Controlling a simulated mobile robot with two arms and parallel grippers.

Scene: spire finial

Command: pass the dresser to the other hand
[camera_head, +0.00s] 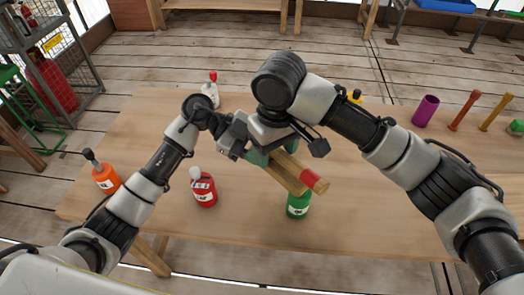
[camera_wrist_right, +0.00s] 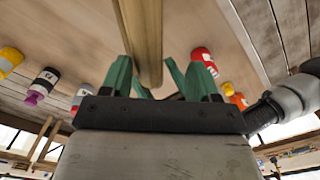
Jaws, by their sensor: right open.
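The dresser (camera_head: 287,174), a long pale wooden piece with a red end, is above the middle of the table, tilted toward the lower right. My right gripper (camera_head: 274,151) reaches down over it, with green fingers apart on either side. In the right wrist view the dresser (camera_wrist_right: 146,38) runs between the open fingers of the right gripper (camera_wrist_right: 150,78), with a visible gap at the right finger. My left gripper (camera_head: 233,136) is at the dresser's upper-left end; its fingertips are hidden, so its grip cannot be made out.
On the wooden table (camera_head: 240,225) stand a red bottle (camera_head: 204,190), a green bottle (camera_head: 298,206), an orange bottle (camera_head: 106,179) and a white bottle (camera_head: 210,91). A purple cylinder (camera_head: 425,111) and slim rods stand at the right. The front middle is clear.

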